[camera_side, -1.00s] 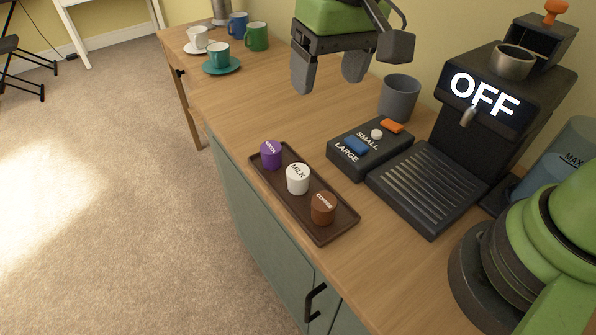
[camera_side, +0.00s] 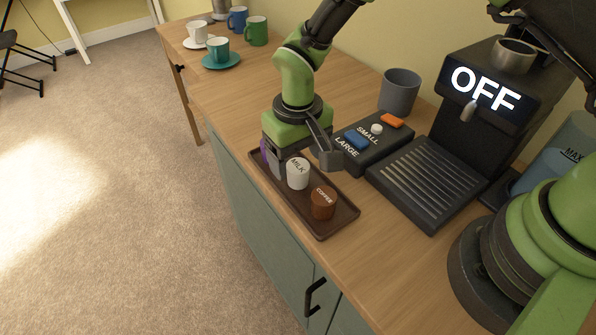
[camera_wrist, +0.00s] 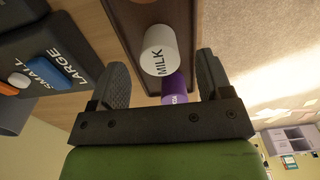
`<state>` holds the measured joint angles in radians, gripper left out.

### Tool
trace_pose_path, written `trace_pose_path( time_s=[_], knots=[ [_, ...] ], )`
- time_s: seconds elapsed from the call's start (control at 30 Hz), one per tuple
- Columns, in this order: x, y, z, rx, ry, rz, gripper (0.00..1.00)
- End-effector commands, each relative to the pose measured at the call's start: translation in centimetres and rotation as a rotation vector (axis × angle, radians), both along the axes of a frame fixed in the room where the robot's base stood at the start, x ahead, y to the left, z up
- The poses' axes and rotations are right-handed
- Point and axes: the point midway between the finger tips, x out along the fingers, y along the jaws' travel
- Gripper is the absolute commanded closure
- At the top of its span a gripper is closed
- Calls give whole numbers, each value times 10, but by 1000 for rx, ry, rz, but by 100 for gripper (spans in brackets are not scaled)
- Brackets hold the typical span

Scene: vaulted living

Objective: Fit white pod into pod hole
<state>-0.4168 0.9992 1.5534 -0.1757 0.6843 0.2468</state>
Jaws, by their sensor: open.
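The white pod (camera_side: 297,174), marked MILK, stands upright on the dark tray (camera_side: 333,227) between the purple and brown pods. My gripper (camera_side: 301,165) is open and low over the tray, just behind the white pod in the side view. In the wrist view the white pod (camera_wrist: 160,50) lies ahead of and between my two spread fingers (camera_wrist: 163,85); I cannot tell whether either touches it. The coffee machine (camera_side: 484,97) reads OFF, with a round metal cup-like opening (camera_side: 513,53) on top; I cannot tell if this is the pod hole.
The brown COFFEE pod (camera_side: 323,203) stands near. The purple pod (camera_wrist: 176,88) is mostly hidden by my gripper. A button box (camera_side: 362,158) and grey cup (camera_side: 399,92) are to the right. Several cups, including a green mug (camera_side: 257,36), stand at the far end.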

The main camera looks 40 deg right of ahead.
Motion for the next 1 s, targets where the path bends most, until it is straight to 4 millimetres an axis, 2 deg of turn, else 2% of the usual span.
trace_pose_path(
  time_s=[0.13, 0.37, 0.6, 0.87, 1.0],
  knots=[
    [0, 0, -15, 1, 0, -1, 28],
    [0, 0, -16, 2, -1, 0, 28],
    [0, 0, -16, 2, -1, 0, 81],
    [0, 0, -15, 2, -1, 0, 81],
    [1, 0, -2, 3, -4, 0, 81]
  ],
)
